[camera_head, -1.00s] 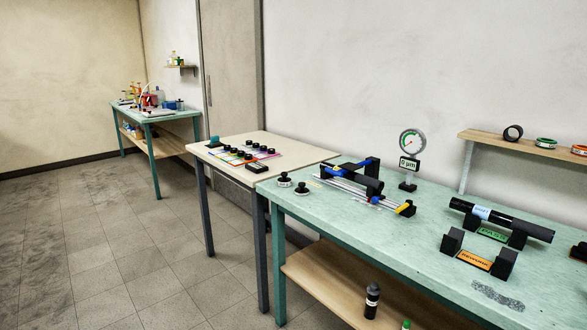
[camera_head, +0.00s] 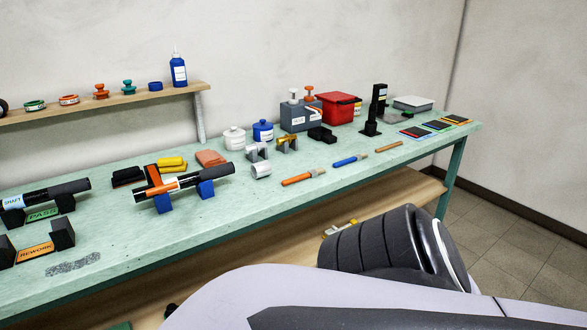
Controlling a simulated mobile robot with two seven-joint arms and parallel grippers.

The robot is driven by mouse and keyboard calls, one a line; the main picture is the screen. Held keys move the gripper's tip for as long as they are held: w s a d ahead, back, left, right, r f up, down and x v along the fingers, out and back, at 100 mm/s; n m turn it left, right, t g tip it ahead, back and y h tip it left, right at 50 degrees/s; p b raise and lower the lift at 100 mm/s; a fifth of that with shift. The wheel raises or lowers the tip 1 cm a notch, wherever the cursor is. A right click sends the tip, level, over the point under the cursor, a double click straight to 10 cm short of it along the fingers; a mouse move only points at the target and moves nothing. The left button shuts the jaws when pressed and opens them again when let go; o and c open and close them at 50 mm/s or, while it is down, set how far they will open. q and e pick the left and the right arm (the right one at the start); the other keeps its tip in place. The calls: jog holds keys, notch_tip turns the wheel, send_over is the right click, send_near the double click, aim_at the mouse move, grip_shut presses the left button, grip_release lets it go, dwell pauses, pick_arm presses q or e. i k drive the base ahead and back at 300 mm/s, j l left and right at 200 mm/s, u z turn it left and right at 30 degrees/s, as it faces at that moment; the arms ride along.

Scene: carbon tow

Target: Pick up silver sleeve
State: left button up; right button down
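A small silver cylinder (camera_head: 261,170), which looks like the silver sleeve, lies on its side on the green table (camera_head: 330,205) near the middle of the view. Just behind it a silver piece (camera_head: 257,151) sits on a small stand, and a gold piece (camera_head: 287,145) sits to its right. Part of my own arm fills the bottom of the view, with a dark ribbed joint in front of the table. Neither gripper shows.
A black tube (camera_head: 200,171) with an orange band rests on blue supports left of the cylinder. Orange (camera_head: 297,180) and blue (camera_head: 350,160) handled tools lie to its right. White (camera_head: 234,139) and blue (camera_head: 263,131) jars stand behind. The front strip of tabletop is mostly clear.

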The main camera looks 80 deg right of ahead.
aim_at(262, 169)
jog(key=z, duration=2.2)
